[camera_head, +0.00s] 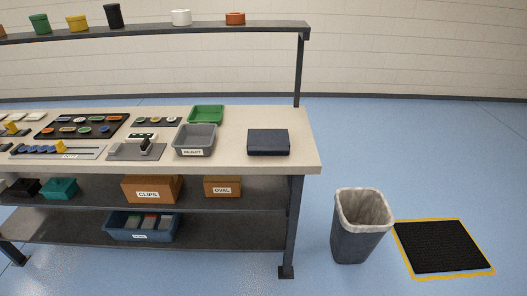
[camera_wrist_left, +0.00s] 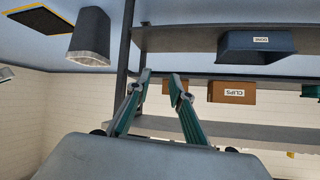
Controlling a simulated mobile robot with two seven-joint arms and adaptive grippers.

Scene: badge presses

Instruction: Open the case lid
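The case (camera_head: 268,142) is a dark blue box near the right end of the workbench top. Its lid looks closed in the head view. Neither gripper shows in the head view. My left gripper (camera_wrist_left: 159,81) shows in the left wrist view with its two fingers apart and nothing between them. It is in front of the bench's lower shelves, which appear upside down there. The case is not seen in the left wrist view. My right gripper is out of view.
A grey reject bin (camera_head: 195,140) and a green tray (camera_head: 206,115) stand left of the case. The bench top (camera_head: 232,150) is clear around the case. A waste bin (camera_head: 360,225) and a black mat (camera_head: 441,246) are on the floor to the right. A shelf (camera_head: 215,29) runs above.

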